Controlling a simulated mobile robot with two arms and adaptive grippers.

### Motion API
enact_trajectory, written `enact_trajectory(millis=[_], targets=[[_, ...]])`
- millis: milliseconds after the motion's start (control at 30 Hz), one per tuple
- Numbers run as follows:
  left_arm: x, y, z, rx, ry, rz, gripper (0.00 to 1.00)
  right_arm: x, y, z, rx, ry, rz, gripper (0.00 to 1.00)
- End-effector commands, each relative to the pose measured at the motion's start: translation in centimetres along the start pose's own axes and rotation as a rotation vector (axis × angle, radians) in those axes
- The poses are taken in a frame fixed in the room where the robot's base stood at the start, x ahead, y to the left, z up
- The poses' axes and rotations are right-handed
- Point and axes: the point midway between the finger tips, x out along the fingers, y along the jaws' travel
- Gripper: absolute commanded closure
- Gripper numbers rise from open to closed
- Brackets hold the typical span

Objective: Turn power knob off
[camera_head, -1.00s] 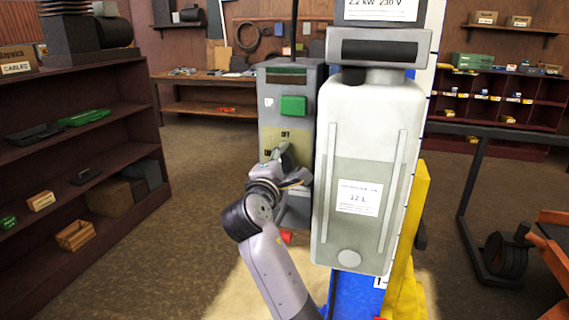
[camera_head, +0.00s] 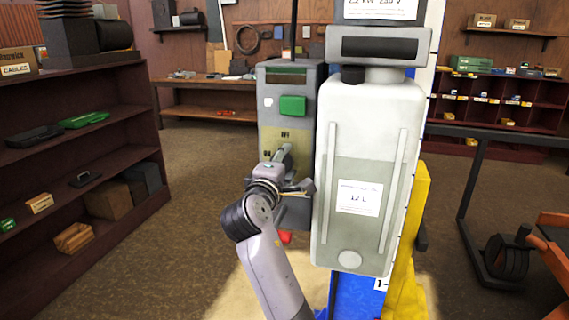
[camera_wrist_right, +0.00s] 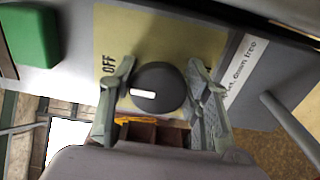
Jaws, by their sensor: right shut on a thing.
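The power knob (camera_wrist_right: 160,88) is a dark round knob with a white pointer mark, on a yellow-green plate in the wrist view. Its mark points left, to the side of the plate with the OFF label (camera_wrist_right: 108,66), a little below that label. My right gripper (camera_wrist_right: 161,80) has one finger on each side of the knob and is shut on it. In the head view the right gripper (camera_head: 285,170) is at the front of the grey control box (camera_head: 270,100) and hides most of the knob. My left gripper is not in view.
A green button (camera_head: 292,105) sits above the knob plate. A large pale tank (camera_head: 367,130) labelled 12 L stands close at the right of the box, beside a yellow post (camera_head: 412,240). Dark shelves (camera_head: 80,150) stand at the left. Floor between is clear.

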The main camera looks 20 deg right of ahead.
Motion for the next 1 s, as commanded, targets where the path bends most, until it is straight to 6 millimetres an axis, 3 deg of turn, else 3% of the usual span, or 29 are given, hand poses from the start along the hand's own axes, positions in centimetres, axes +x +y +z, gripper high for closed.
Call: enact_trajectory(millis=[300, 800, 1000], targets=[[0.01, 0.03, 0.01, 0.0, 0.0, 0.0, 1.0, 0.0, -0.08, 0.0, 0.001, 0.0, -0.002, 0.38], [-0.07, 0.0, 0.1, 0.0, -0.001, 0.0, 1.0, 0.01, 0.03, 0.01, -0.009, 0.0, -0.001, 0.38], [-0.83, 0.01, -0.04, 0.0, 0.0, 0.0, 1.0, 0.03, 0.35, 0.02, -0.146, 0.0, 0.001, 0.38]])
